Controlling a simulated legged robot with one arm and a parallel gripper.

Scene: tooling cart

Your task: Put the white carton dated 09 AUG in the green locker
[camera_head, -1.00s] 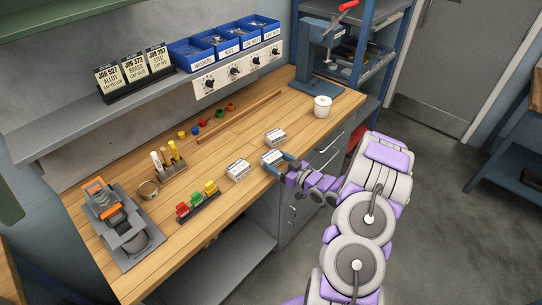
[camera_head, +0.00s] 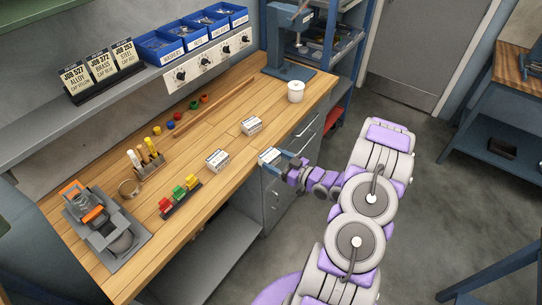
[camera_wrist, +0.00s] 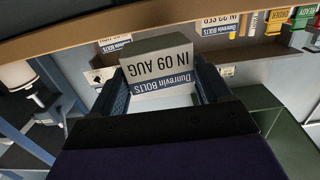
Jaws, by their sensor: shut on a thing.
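The white carton (camera_head: 269,156) is between the jaws of my gripper (camera_head: 277,163), held just off the bench's front edge. In the wrist view the carton (camera_wrist: 160,68) fills the space between the two blue fingers (camera_wrist: 163,95). Its print appears upside down and reads "Dunrevin BOLTS" and "IN 09 AUG". Its underside is hidden. A dark green panelled surface (camera_wrist: 285,125) shows at the lower right of the wrist view; I cannot tell whether it is the green locker. No locker is clear in the head view.
Two similar white cartons, one nearer (camera_head: 218,160) and one farther (camera_head: 251,125), stay on the wooden bench (camera_head: 215,205). A white lidded pot (camera_head: 296,92) stands near its right end. Grey drawers (camera_head: 274,208) are below. Open floor (camera_head: 420,190) lies right of the bench.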

